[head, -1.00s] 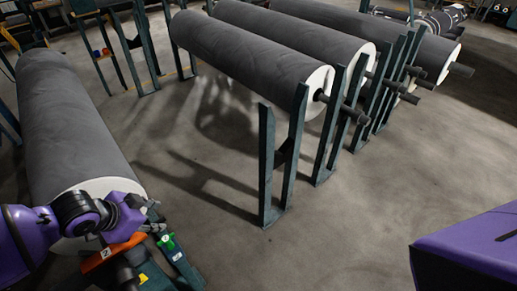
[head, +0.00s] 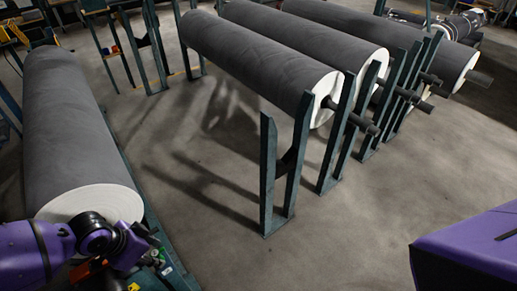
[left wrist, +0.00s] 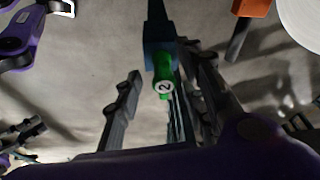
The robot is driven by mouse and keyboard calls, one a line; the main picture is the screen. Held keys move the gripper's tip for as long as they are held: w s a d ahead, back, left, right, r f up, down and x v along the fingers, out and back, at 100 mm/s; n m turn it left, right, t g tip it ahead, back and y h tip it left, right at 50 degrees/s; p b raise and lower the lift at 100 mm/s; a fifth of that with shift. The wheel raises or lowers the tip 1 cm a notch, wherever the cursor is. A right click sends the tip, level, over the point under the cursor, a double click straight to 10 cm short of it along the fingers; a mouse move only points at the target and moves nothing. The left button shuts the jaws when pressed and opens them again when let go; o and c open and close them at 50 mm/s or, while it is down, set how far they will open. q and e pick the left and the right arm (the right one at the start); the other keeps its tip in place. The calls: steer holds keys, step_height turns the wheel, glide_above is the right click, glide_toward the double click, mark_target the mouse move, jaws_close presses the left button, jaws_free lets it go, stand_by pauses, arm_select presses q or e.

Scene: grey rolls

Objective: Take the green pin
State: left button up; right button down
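The green pin (left wrist: 163,72) shows in the left wrist view with a round white end marked 2, set at a dark teal post. In the head view only a small bit of green (head: 162,257) shows beside my left gripper (head: 152,246). In the left wrist view my left gripper (left wrist: 163,95) is open. One finger is on each side of the pin, with a gap on both sides. I cannot tell how far the pin lies between them in depth.
A large grey roll (head: 72,130) lies close beside my left arm, its white end just behind the wrist. An orange part (left wrist: 252,8) is near the pin. More grey rolls (head: 250,60) rest on upright teal stands (head: 285,175). The floor (head: 360,225) between is clear.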

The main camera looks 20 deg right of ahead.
arm_select(q)
steer(key=shift+x, duration=1.1)
jaws_close()
